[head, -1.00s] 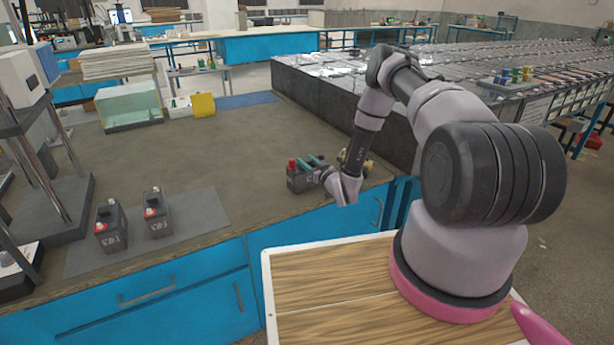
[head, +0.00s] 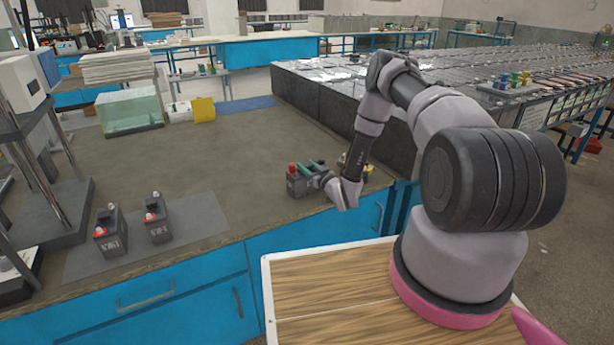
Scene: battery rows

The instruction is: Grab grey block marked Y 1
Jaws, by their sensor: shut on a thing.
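A dark grey battery-like block (head: 297,185) with a red cap stands near the front right edge of the workbench. My gripper (head: 312,165), with teal fingers, reaches it from the right and is shut on its upper part. The block looks upright and close to the bench top; I cannot tell whether it touches. Its marking is too small to read. Two similar dark grey blocks with red caps, the left one (head: 110,234) and the right one (head: 157,219), stand on a grey mat (head: 200,220) at the front left.
Another object (head: 368,170) with a yellow part is mostly hidden behind my wrist. A glass tank (head: 128,112) and a yellow box (head: 203,109) stand at the back left. A metal stand (head: 50,190) is at the left edge. The bench middle is clear.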

